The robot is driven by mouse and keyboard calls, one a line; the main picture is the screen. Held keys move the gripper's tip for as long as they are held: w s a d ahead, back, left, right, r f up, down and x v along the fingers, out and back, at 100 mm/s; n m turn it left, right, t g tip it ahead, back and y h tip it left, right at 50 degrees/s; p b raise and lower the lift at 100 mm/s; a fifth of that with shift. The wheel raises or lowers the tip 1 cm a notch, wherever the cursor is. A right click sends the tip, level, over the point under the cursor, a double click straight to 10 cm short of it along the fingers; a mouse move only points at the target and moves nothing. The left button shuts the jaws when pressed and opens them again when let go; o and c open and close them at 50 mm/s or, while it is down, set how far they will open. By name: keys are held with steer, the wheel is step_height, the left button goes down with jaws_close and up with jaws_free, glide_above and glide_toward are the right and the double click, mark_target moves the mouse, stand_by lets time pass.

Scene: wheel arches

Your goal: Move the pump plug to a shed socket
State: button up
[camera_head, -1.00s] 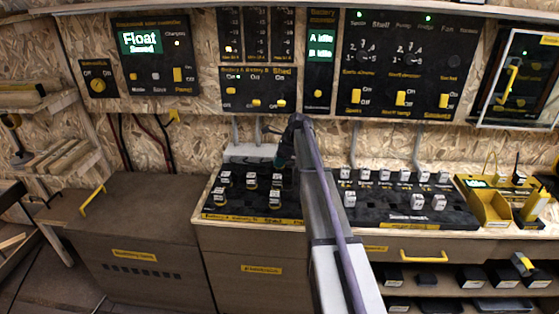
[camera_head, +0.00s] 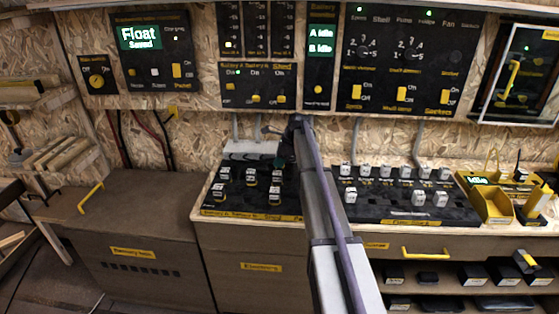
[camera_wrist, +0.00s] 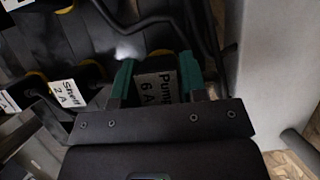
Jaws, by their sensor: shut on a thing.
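In the wrist view, my gripper (camera_wrist: 156,78) has two green fingers closed on the sides of the pump plug (camera_wrist: 157,89), whose white label reads "Pump 6 A". Whether the plug is seated in a socket or clear of it cannot be told. A plug labelled "Shelf 2 A" (camera_wrist: 68,94) is to its left, apart from my fingers. In the head view, the left socket board (camera_head: 232,210), whose front label appears to name the batteries and shed, holds several white-labelled plugs. My arm covers its right end, and the pump plug cannot be made out there.
A second socket board (camera_head: 380,215) with several labelled plugs lies right of my arm. Dark cables (camera_wrist: 207,28) run close to the plug in the wrist view. Switch panels (camera_head: 410,60) hang above the bench. A yellow bin (camera_head: 493,205) stands at the right.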

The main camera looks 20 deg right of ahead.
steer(key=shift+f+b, duration=0.4)
steer(key=shift+f, duration=0.15)
steer(key=shift+f, duration=0.1)
steer(key=o, duration=1.5)
step_height(320, 180, up, 9)
steer(key=p, duration=0.9)
